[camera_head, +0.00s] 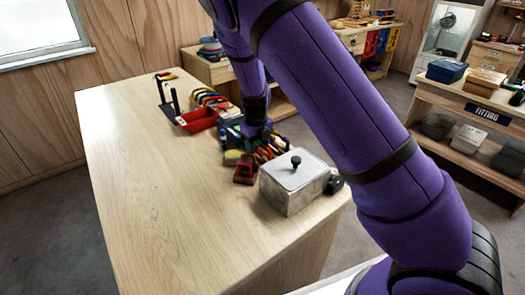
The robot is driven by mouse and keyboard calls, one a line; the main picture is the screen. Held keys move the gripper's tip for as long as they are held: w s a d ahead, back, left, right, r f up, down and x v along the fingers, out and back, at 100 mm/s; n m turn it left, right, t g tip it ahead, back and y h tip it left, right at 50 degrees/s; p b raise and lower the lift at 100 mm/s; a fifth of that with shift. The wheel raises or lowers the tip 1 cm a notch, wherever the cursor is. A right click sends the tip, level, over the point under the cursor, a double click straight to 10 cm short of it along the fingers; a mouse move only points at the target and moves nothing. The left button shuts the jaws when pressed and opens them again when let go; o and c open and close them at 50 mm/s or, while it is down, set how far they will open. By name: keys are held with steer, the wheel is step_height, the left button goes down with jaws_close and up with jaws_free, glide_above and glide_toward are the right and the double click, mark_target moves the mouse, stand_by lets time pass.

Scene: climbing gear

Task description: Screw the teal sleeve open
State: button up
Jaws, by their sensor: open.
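My gripper (258,137) hangs at the end of my purple arm, over the crowded gear on the wooden table (140,190). It points down, and its fingertips are small and dark here. It is open. Small coloured gear pieces (270,149) lie close under and beside it, with dark green or teal ones (231,138) just to its left. I cannot make out the teal sleeve for certain among them. My arm hides part of the area behind the gripper.
A grey lidded box with a black knob (293,182) stands in front of the gripper. A red tray (197,119) and a black stand (167,104) are farther back. A dark red block (244,173) is near the box. The table's left side is clear.

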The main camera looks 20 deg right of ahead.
steer(key=shift+s+a, duration=0.1)
steer(key=shift+a, duration=0.1)
steer(key=shift+r, duration=1)
steer(key=shift+w+d, duration=0.25)
steer(key=shift+d, duration=0.45)
steer(key=shift+r, duration=5)
